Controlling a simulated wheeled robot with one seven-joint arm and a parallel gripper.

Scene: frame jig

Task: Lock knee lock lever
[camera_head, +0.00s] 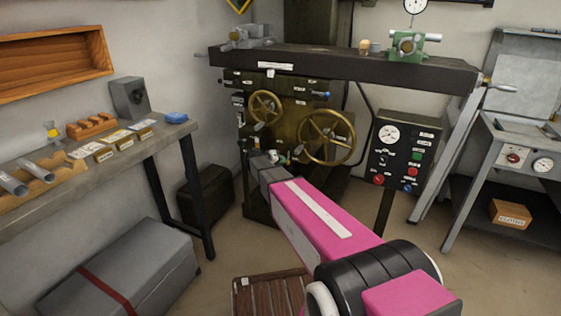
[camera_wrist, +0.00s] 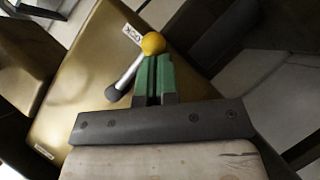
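The knee lock lever shows in the wrist view as a silver rod with a yellow ball knob (camera_wrist: 153,43) and a dark pivot end at its lower left. It sits on a brass-coloured face beside a white label, partly legible as "LOCK". My gripper (camera_wrist: 155,62) has green fingers close together with only a thin dark line between them. The tips lie just below the ball in the picture, with the rod to their left. I cannot tell whether they touch it. In the head view my gripper (camera_head: 272,157) is at the machine's front; the lever cannot be made out there.
A control panel (camera_head: 404,155) is farther right. A workbench (camera_head: 100,160) stands at the left, with a grey chest (camera_head: 150,265) on the floor below.

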